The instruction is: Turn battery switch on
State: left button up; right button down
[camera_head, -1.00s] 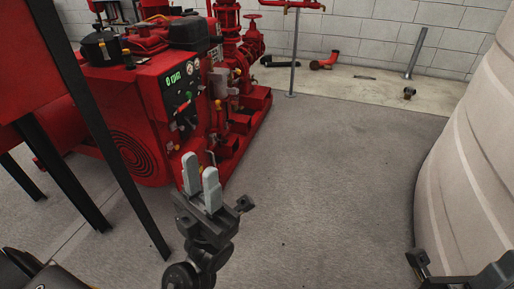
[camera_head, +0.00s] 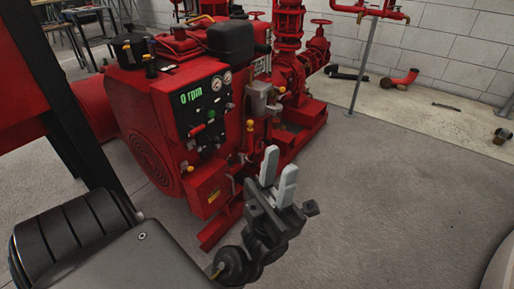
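The red pump engine (camera_head: 176,100) stands left of centre. Its black control panel (camera_head: 206,109) has a green "0 rpm" display (camera_head: 190,96), two round gauges, a small red handle (camera_head: 197,130) and a green button (camera_head: 211,114). A red box with a yellow label (camera_head: 213,196) sits below. I cannot tell which part is the battery switch. My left gripper (camera_head: 278,167) points up, in front of the engine's lower right side in the picture. Its two grey fingers are apart with nothing between them. It appears clear of the panel. My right gripper is out of view.
Red pipes and valves (camera_head: 290,60) rise behind the engine. A black post (camera_head: 85,135) of a red stand (camera_head: 30,80) is at the left. Grey floor (camera_head: 400,190) is free to the right. Loose pipe pieces (camera_head: 400,80) lie by the wall.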

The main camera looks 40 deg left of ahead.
aim_at(233, 168)
jog(key=i, duration=2.75)
jog(key=u, duration=3.3)
